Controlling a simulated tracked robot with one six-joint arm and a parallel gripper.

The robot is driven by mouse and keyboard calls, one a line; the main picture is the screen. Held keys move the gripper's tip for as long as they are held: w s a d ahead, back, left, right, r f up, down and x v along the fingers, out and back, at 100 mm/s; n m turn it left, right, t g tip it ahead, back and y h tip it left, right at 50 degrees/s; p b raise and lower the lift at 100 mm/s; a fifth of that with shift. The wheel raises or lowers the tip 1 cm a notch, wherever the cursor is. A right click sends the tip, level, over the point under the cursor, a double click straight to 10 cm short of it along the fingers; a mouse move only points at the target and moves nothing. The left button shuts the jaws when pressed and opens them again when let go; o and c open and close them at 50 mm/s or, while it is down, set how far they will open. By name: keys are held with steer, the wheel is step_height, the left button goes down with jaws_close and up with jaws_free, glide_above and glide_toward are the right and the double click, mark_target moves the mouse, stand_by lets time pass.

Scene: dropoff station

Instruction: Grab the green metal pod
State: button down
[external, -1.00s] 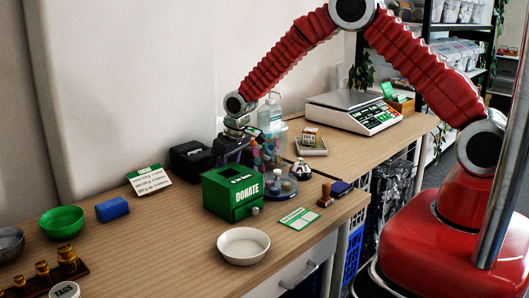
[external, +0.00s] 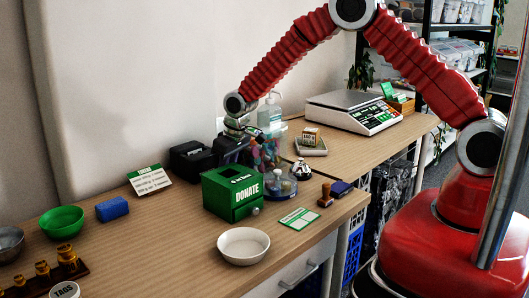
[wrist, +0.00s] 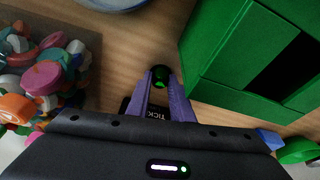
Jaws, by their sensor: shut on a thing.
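The green metal pod (wrist: 160,73) shows in the wrist view as a small, dark, shiny round thing between the tips of my gripper's purple fingers (wrist: 161,80). The fingers are closed on it from both sides, just above the wooden table. In the external view my gripper (external: 236,131) reaches down behind the green donation box. Its fingertips and the pod are hidden there by the box and nearby things.
The green donation box (external: 222,198) stands close on one side, the clear jar of coloured caps (external: 265,150) on the other. A black printer (external: 194,158) is just left of my gripper.

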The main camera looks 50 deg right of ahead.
step_height(320, 180, up, 10)
stand_by(0.7)
